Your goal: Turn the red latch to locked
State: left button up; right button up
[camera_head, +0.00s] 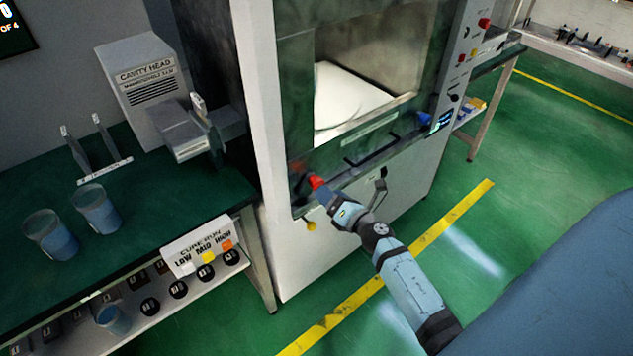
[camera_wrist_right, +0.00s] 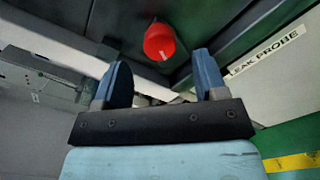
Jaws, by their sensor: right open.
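The red latch (camera_head: 316,182) is a small red knob at the lower left corner of the machine's front, below the window opening. In the right wrist view the red latch (camera_wrist_right: 159,42) shows as a round red knob with a small pale mark on its face. My right gripper (camera_head: 326,190) is right at the latch in the head view. In the wrist view my right gripper (camera_wrist_right: 159,82) is open, with its two blue fingers apart and the latch beyond and between them. No contact with the latch shows. My left gripper is not in view.
The machine's white front panel (camera_head: 300,250) lies below the latch. A yellow knob (camera_head: 311,225) sits just under it, and a blue part (camera_head: 424,118) is at the right. A green table (camera_head: 150,215) with cups stands at the left. The green floor (camera_head: 520,240) at the right is clear.

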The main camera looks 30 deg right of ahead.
aim_at(317, 184)
jog(key=w, duration=0.5)
jog(key=shift+w+a, duration=0.25)
jog(key=shift+w, duration=0.15)
